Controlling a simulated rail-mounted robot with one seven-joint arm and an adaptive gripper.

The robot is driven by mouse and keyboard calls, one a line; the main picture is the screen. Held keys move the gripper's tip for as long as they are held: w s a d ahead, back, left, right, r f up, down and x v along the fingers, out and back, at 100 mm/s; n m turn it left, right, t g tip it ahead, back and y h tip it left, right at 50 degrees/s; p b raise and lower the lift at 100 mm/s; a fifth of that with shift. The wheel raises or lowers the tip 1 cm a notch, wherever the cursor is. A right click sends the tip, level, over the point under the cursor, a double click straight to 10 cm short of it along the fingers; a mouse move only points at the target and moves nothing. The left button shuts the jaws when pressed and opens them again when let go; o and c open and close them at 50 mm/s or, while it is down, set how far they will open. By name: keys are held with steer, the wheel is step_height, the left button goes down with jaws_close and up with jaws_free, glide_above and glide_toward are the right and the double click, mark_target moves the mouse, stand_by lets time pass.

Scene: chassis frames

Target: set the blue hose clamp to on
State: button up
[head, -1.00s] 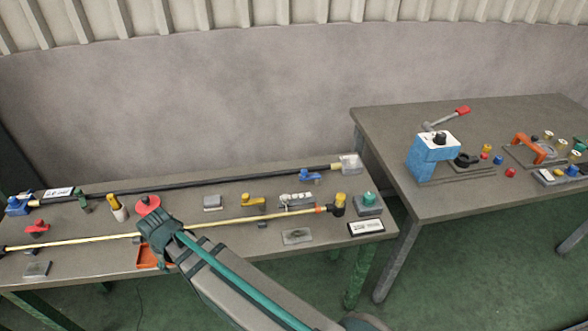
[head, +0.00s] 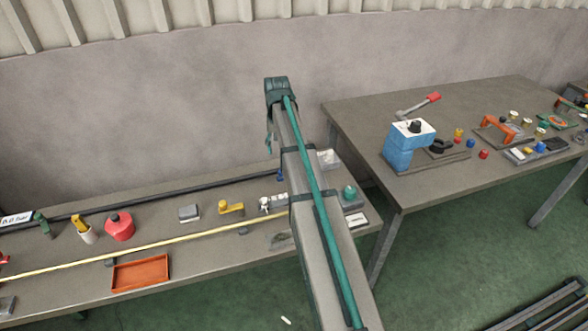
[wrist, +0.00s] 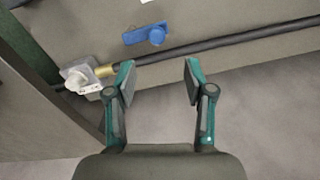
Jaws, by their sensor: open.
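In the head view only a sliver of the clamp (head: 281,174) shows; my arm hides the rest. My gripper (wrist: 158,78) is open and empty, its two fingers spread apart below the hose in the wrist view. It is apart from the clamp. In the head view my arm rises over the right end of the left table, and the fingers are mostly hidden.
A clear fitting with a brass collar (wrist: 82,75) ends the hose.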

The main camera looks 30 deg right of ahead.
steer(key=f+p, duration=0.1)
steer(key=f, duration=0.2)
steer(key=f+p, duration=0.1)
steer(key=f, duration=0.3)
steer(key=f+p, duration=0.1)
steer(key=f, duration=0.2)
steer(key=shift+d+f, duration=0.25)
steer(key=shift+f, duration=0.05)
steer(key=shift+c, duration=0.3)
jaws_close()
